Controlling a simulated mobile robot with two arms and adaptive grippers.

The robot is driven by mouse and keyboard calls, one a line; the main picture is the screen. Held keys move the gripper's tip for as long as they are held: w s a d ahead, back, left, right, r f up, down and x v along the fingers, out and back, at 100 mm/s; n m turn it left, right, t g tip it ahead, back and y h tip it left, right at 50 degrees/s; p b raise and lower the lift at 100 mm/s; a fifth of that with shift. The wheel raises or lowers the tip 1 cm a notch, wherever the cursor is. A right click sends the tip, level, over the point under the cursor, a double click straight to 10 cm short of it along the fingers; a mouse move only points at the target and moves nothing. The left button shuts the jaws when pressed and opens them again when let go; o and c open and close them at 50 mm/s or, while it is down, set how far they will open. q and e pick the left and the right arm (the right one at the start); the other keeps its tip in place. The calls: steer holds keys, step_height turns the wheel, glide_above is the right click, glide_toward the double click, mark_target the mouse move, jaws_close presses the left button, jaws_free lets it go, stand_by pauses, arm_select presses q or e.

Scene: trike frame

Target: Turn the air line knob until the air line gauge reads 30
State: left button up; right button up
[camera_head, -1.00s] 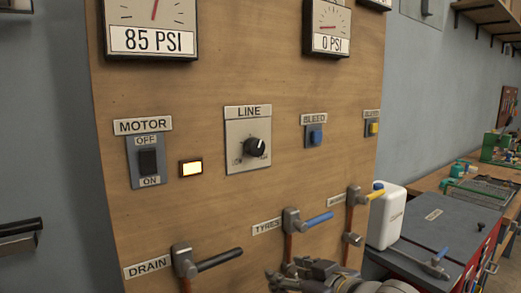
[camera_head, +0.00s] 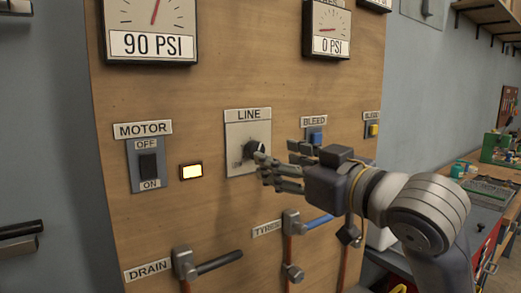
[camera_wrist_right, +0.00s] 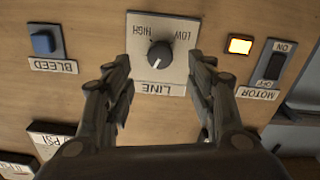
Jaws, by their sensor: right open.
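The black LINE knob (camera_head: 252,150) sits on a pale plate (camera_head: 247,121) marked LINE. My right gripper (camera_head: 263,168) is open in front of it, and its fingers hide part of the knob. The right wrist view, upside down, shows the knob (camera_wrist_right: 159,55) whole, between the two spread fingers and apart from both. LOW and HIGH are printed on its plate. One gauge (camera_head: 154,29) reads 90 PSI and another gauge (camera_head: 327,29) reads 0 PSI; their tops are cut off, so I cannot tell which is the air line's. My left gripper is out of view.
Left of the knob are the MOTOR switch (camera_head: 148,165) and a lit lamp (camera_head: 191,171). Below are the DRAIN lever (camera_head: 219,262) and the blue TYRES lever (camera_head: 319,222).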

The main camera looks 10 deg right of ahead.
mark_target(254, 150)
steer(key=p+x, duration=0.1)
steer(key=x, duration=0.6)
steer(key=shift+w+p, duration=0.15)
steer(key=shift+p, duration=0.15)
steer(key=c, duration=1.1)
